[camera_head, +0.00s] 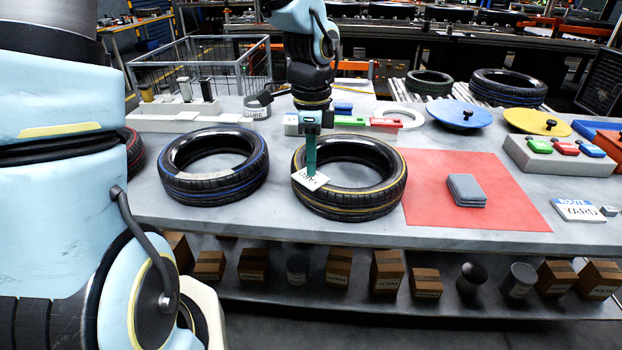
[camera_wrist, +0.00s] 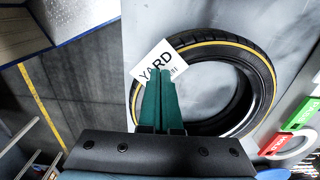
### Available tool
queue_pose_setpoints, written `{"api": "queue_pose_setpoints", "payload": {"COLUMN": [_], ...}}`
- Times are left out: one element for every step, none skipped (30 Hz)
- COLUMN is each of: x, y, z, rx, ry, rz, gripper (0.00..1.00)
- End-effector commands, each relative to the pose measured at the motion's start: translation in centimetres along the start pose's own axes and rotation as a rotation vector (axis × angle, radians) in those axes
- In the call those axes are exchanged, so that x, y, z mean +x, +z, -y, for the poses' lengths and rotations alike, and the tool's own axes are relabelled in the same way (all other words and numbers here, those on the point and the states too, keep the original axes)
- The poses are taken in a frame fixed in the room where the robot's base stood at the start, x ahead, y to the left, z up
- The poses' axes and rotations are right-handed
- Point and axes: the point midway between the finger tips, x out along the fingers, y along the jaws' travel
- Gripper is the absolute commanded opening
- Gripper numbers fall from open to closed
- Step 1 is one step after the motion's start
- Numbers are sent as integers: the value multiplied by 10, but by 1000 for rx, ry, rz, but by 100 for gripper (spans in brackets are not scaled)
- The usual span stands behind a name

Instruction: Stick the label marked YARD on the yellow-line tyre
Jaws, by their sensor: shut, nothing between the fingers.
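The yellow-line tyre (camera_head: 362,205) lies flat on the grey table. The white label marked YARD (camera_head: 322,181) lies over the near left part of its sidewall. In the wrist view the label (camera_wrist: 152,52) sits tilted across the tyre's edge (camera_wrist: 262,82), with part of it reaching past the outer rim. My gripper (camera_head: 310,173) is shut, its green fingers pointing down with their tips at the label. In the wrist view the fingertips (camera_wrist: 161,76) cover the label's lower edge; nothing is pinched between them. I cannot tell whether they touch the label.
A blue-line tyre (camera_head: 213,180) lies to the left. A red mat (camera_head: 440,207) with a grey stack (camera_head: 466,190) is to the right, and a ROUTE YARD card (camera_head: 578,210) lies beyond it.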

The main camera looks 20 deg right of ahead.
Motion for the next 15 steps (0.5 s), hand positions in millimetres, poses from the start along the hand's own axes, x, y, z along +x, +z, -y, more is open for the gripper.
{"api": "queue_pose_setpoints", "payload": {"x": [1,2,2,3,3,4,4,5,5,6,6,7,7,8,8], "y": [0,0,0,0,0,0,0,0,0,0,0,0,0,0,0], "z": [0,0,0,0,0,0,0,0,0,0,0,0,0,0,0], "rx": [0,0,0,0,0,0,0,0,0,0,0,0,0,0,0], "ry": [0,0,0,0,0,0,0,0,0,0,0,0,0,0,0], "rz": [0,0,0,0,0,0,0,0,0,0,0,0,0,0,0], "gripper": [0,0,0,0,0,0,0,0,0,0,0,0,0,0,0]}}
